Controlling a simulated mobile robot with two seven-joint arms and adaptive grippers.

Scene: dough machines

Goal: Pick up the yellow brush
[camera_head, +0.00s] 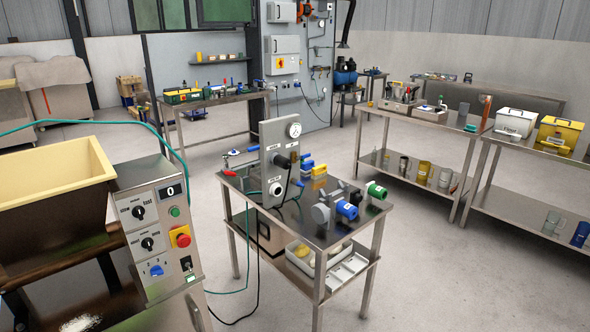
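I cannot make out a yellow brush for certain. A small yellow piece (319,169) lies beside blue pieces on the top of the metal cart (345,238) in the middle; its kind is too small to tell. A pale yellowish thing (302,250) sits in the white tray (345,272) on the cart's lower shelf, partly hidden by the top. More yellow items, including a container (424,172), stand on the right bench's lower shelf. Neither of my grippers shows.
A dough machine with a cream-rimmed trough (60,170) and control box (158,225) fills the left front. A gauge panel (275,165) stands on the cart, with hoses down to the floor. Benches (425,120) line the right. Floor at right front is clear.

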